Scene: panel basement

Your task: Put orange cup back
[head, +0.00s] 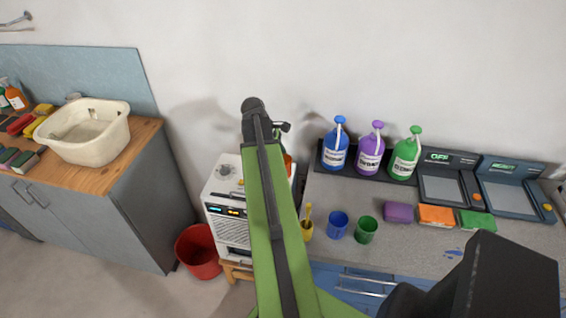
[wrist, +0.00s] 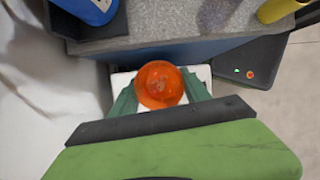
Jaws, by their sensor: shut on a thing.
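The orange cup (wrist: 160,84) shows in the wrist view between the green fingers of my gripper (wrist: 160,92), which is shut on it. In the head view only a sliver of the orange cup (head: 288,163) shows behind my green arm, above the white appliance (head: 222,190). A yellow cup (head: 307,230), a blue cup (head: 337,225) and a green cup (head: 366,230) stand in a row on the grey counter (head: 420,262). The yellow cup has something sticking up from it.
Blue (head: 336,150), purple (head: 370,153) and green (head: 405,157) bottles stand on a dark tray at the wall. Sponges (head: 436,215) and two dark devices (head: 450,187) are to the right. A red bucket (head: 199,254) stands on the floor, and a white basin (head: 85,135) on the wooden counter.

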